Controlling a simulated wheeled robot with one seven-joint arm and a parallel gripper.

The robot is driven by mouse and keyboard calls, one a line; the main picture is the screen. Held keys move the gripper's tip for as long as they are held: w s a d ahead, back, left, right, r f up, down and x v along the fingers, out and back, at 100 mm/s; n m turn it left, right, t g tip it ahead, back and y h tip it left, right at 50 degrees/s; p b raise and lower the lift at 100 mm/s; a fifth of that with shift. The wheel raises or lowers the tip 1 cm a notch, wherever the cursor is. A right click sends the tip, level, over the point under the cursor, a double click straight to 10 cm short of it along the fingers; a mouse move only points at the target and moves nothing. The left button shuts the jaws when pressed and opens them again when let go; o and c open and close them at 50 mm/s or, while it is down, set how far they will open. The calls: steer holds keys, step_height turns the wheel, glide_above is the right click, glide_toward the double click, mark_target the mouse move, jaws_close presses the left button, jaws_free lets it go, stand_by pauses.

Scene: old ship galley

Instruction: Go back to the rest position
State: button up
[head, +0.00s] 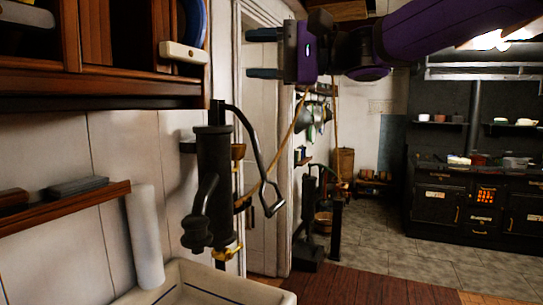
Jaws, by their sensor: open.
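My gripper (264,54) is at the top of the head view, at the end of my purple and black arm (440,38) that reaches in from the upper right. Its two dark fingers point left, one above the other, with a clear gap between them. The gripper is open and nothing shows between the fingers. It appears in front of the white door frame, high up, to the right of the wooden cabinet (110,85). I cannot tell its exact distance from the cabinet.
A black hand pump (214,185) stands over a pale sink (195,285) at the lower left. A wooden shelf (65,207) and a white roll (145,235) are beside it. A black stove (475,205) stands at the back right. The floor (400,250) before it is clear.

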steer(key=s+d+f+t+h, duration=0.1)
steer(key=s+d+f+h, duration=0.5)
steer(key=d+f, duration=0.3)
steer(key=s+d+f+t+h, duration=0.2)
steer(key=s+d+f+h, duration=0.4)
steer(key=d+f, duration=0.3)
steer(key=s+d+f+t+h, duration=0.2)
steer(key=s+d+f+h, duration=0.3)
steer(key=d+f, duration=0.4)
steer(key=s+d, duration=0.1)
steer(key=d, duration=0.5)
steer(key=shift+s+d+f+h, duration=0.2)
steer(key=shift+s+d+h, duration=0.05)
steer(key=shift+s+h, duration=0.15)
